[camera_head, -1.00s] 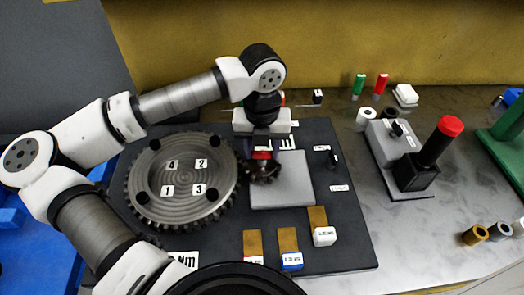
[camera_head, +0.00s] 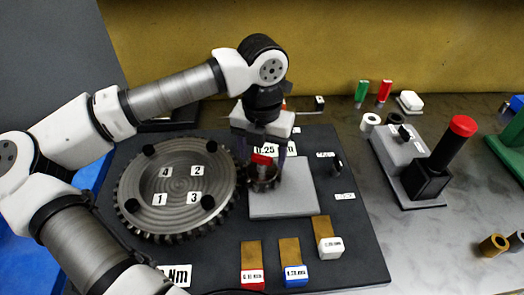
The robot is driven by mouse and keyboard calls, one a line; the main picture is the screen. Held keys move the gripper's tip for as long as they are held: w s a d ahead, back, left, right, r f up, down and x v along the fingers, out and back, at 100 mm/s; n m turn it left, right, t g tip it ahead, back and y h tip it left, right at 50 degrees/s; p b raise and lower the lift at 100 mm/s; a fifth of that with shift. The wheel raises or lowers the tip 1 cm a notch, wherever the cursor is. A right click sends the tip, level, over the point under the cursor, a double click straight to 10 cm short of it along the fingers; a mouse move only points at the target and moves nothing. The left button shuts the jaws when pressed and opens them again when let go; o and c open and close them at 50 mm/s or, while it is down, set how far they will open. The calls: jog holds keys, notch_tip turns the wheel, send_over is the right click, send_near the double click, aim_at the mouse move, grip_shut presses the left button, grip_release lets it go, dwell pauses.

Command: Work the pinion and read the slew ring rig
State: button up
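The dark toothed slew ring (camera_head: 180,228) lies on the black base plate (camera_head: 345,262), with number tags 1 to 4 and several black knobs on its face. The small dark pinion (camera_head: 264,182) sits at the ring's right edge, with a red piece (camera_head: 260,160) on top. My gripper (camera_head: 263,155) points down over the pinion from behind. Its dark fingers appear apart, one on each side of the red piece, with visible gaps. A label reading 0.25 is partly hidden behind the gripper.
A grey plate (camera_head: 290,202) lies right of the pinion. Brown strips with red, blue (camera_head: 294,276) and white (camera_head: 330,247) labelled blocks stand in front. Right of the base plate are a red-topped black post (camera_head: 447,148), loose rings (camera_head: 494,244) and small red and green cylinders.

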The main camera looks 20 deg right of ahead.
aim_at(262, 156)
notch_tip(262, 156, up, 14)
jog(key=b, duration=0.2)
dwell(0.5)
jog(key=shift+s+f, duration=0.1)
jog(key=shift+f, duration=0.05)
